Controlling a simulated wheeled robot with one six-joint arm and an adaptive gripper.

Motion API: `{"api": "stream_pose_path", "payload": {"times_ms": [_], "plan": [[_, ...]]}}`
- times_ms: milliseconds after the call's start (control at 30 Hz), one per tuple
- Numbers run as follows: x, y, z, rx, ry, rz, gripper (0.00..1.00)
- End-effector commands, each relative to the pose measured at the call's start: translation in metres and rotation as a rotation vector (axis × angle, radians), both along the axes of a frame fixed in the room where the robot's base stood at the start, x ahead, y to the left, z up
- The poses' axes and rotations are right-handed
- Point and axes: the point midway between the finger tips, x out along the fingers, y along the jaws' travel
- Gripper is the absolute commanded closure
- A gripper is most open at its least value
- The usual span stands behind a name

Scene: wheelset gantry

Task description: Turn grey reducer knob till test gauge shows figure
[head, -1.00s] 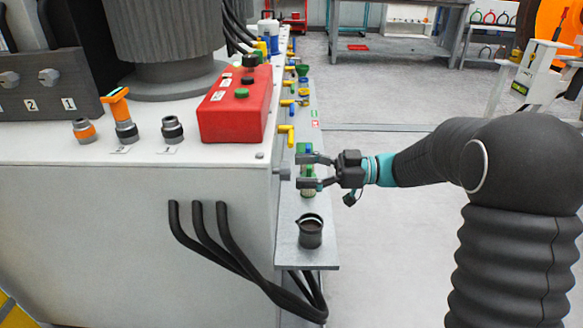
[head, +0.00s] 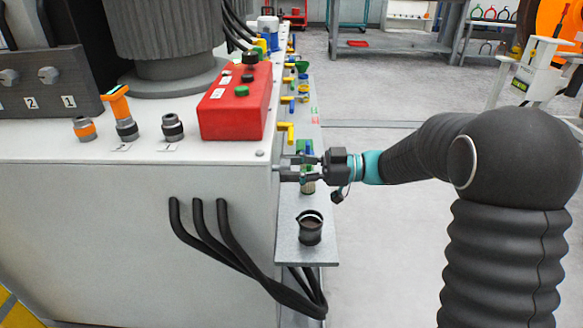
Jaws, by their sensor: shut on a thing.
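The grey reducer knob (head: 281,167) sticks out of the right side wall of the white cabinet (head: 150,235), below its top edge. My gripper (head: 287,167) comes in from the right, level with the knob, and its two dark fingers are closed on it. The fingers hide most of the knob. The test gauge cannot be made out in this view, and no reading is visible.
A narrow grey shelf (head: 296,253) runs along the cabinet's right side. It carries a black jug (head: 310,228) at the near end and a small green-topped item (head: 308,183) below my gripper. Yellow-handled valves (head: 287,130) line the cabinet edge. A red control box (head: 235,112) stands on top.

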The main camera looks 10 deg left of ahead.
Motion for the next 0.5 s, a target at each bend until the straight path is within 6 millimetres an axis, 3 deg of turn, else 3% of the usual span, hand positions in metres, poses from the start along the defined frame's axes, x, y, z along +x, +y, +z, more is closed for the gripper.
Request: {"api": "stream_pose_path", "payload": {"times_ms": [267, 500], "plan": [[-0.0003, 0.0001, -0.002, -0.015, 0.062, 0.0, 0.92], [-0.0006, 0.0001, -0.0036, -0.053, 0.224, 0.001, 0.92]]}}
